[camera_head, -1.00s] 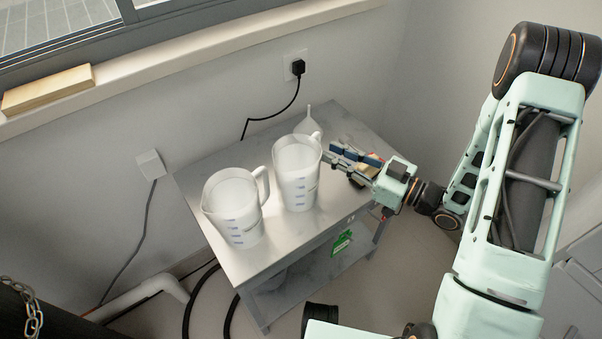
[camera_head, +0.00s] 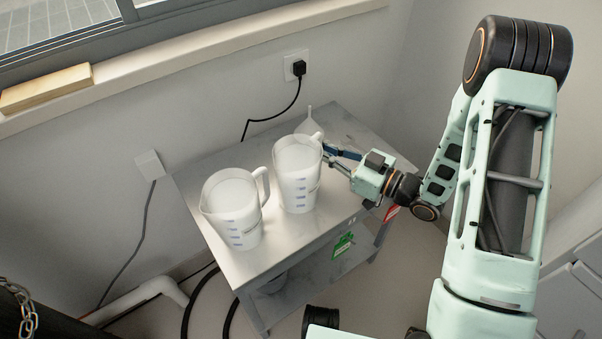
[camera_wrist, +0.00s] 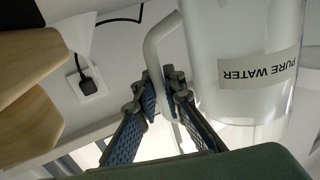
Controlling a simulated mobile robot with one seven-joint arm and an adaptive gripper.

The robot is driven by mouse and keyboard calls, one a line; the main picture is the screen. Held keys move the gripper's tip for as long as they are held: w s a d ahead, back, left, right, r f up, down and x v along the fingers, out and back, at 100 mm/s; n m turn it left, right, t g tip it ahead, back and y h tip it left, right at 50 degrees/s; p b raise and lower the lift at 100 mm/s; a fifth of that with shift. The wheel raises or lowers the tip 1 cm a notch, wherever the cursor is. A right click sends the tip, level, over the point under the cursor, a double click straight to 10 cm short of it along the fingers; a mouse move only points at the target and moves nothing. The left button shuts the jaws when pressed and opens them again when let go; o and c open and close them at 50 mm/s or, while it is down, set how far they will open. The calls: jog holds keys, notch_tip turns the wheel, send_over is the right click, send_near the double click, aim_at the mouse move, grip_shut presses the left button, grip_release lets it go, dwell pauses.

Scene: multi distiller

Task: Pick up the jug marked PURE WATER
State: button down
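The jug marked PURE WATER (camera_wrist: 250,95) is a translucent white measuring jug. Its label reads upside down in the wrist view. In the head view it appears to be the right-hand jug (camera_head: 297,185), upright on the metal table (camera_head: 345,205). My gripper (camera_wrist: 163,92) has its blue-padded fingers on either side of the jug's white handle (camera_wrist: 160,48), close against it, and looks shut on it. In the head view my gripper (camera_head: 336,157) is at the right side of this jug. A second similar jug (camera_head: 235,212) stands to its left.
A white funnel (camera_head: 309,124) stands behind the right jug, near the wall. A black plug and cable (camera_head: 298,68) hang from a wall socket. A window ledge (camera_head: 200,58) runs along the wall.

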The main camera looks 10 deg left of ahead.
jog(key=shift+r, duration=0.1)
dwell(0.4)
jog(key=shift+r, duration=0.2)
notch_tip(320, 180, up, 17)
jog(key=p, duration=0.5)
jog(key=shift+r, duration=0.2)
dwell(0.8)
jog(key=shift+r, duration=0.15)
